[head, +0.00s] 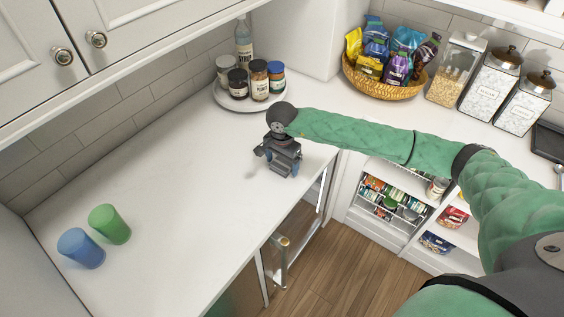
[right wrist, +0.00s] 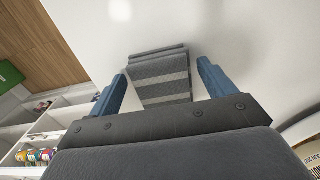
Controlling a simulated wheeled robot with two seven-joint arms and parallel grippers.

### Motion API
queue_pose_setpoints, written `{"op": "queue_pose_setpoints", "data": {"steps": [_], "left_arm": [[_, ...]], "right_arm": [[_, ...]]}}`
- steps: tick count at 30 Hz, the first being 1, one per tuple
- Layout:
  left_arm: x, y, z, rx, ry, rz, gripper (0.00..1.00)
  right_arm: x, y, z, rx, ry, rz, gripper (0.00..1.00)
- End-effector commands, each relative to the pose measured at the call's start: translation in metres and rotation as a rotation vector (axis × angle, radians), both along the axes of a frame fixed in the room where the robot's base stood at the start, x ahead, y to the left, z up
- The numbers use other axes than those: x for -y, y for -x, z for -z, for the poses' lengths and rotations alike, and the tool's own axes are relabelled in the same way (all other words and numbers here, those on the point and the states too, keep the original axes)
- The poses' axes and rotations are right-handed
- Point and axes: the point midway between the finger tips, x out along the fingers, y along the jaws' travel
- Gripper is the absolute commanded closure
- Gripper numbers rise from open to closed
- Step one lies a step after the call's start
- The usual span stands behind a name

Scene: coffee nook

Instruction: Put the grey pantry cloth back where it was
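The grey pantry cloth (right wrist: 160,78) is folded, with lighter stripes, and lies on the white counter in the right wrist view. My right gripper (right wrist: 162,72) is open around it, with one blue finger on each side and a visible gap to the cloth on both sides. In the head view my right gripper (head: 279,164) points down near the counter's front edge. There the cloth is mostly hidden by the gripper and cannot be told apart clearly. My left gripper is not in view.
A round tray (head: 222,98) with jars and a bottle stands behind my right gripper. A green cup (head: 109,224) and a blue cup (head: 81,249) stand at the left. A snack basket (head: 376,87) and canisters (head: 490,82) are at the back right. The counter's middle is clear.

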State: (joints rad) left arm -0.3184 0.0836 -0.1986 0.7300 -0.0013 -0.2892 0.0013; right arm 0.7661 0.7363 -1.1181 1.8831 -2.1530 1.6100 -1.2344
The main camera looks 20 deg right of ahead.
Motion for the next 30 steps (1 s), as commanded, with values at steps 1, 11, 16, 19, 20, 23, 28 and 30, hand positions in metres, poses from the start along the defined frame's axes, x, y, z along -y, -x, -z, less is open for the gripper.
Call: {"op": "queue_pose_setpoints", "data": {"steps": [1, 11, 16, 19, 20, 23, 28, 30], "left_arm": [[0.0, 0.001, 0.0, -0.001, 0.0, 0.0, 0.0], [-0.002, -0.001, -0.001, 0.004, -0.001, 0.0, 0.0], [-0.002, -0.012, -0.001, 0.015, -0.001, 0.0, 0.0], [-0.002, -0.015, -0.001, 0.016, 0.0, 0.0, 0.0], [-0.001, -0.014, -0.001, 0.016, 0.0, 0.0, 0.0], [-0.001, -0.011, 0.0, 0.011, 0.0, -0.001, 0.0], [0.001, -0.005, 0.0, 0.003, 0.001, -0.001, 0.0], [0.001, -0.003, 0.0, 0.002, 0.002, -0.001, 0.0]], "right_arm": [[0.0, 0.0, 0.0, 0.0, 0.0, 0.0, 0.17], [0.0, -0.001, -0.015, 0.003, 0.0, 0.0, 0.17], [0.001, -0.001, -0.047, 0.004, 0.001, 0.0, 0.17], [0.0, -0.001, -0.067, 0.004, 0.0, 0.0, 0.17], [0.0, -0.001, -0.073, 0.004, 0.001, 0.0, 0.17], [0.0, -0.001, -0.09, 0.003, -0.001, 0.0, 0.17], [0.0, -0.001, -0.111, 0.002, 0.0, 0.0, 0.17], [0.0, 0.0, -0.116, 0.001, 0.0, 0.0, 0.17]]}}
